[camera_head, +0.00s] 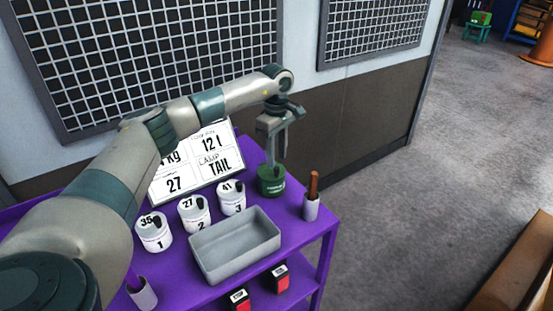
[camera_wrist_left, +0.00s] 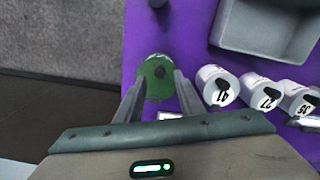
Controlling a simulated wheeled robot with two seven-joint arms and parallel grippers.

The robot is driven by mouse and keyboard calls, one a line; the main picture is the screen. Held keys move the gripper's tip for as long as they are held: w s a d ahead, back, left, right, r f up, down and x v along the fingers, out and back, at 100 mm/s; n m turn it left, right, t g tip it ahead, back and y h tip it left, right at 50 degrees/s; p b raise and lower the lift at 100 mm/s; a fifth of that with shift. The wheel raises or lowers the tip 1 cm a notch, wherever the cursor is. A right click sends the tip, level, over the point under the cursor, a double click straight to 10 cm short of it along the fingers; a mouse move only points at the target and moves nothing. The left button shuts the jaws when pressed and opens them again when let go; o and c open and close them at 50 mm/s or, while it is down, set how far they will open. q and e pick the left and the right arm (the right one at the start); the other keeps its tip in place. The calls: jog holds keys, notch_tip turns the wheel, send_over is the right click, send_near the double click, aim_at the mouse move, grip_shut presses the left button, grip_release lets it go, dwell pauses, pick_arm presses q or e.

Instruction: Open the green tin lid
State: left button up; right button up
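The green tin (camera_head: 271,186) stands upright on the purple cart top, near its back right corner. In the left wrist view the tin (camera_wrist_left: 153,88) shows from above, with a dark knob (camera_wrist_left: 160,72) on its green lid. My left gripper (camera_head: 274,160) points down directly over the tin. In the left wrist view its two fingers (camera_wrist_left: 160,84) are apart, one on each side of the lid, with the knob beyond them in the picture. I cannot tell whether the fingers touch the tin. My right gripper is not in view.
White numbered tins (camera_head: 194,213) stand in a row left of the green tin, before a white sign board (camera_head: 222,158). A grey tray (camera_head: 236,247) lies in front. A holder with a brown handle (camera_head: 312,207) stands at the right. A wall with grid panels (camera_head: 160,50) is behind.

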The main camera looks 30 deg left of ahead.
aim_at(277, 168)
pick_arm(q)
jog(key=shift+f+p, duration=0.45)
jog(key=shift+f, duration=1.45)
grip_shut()
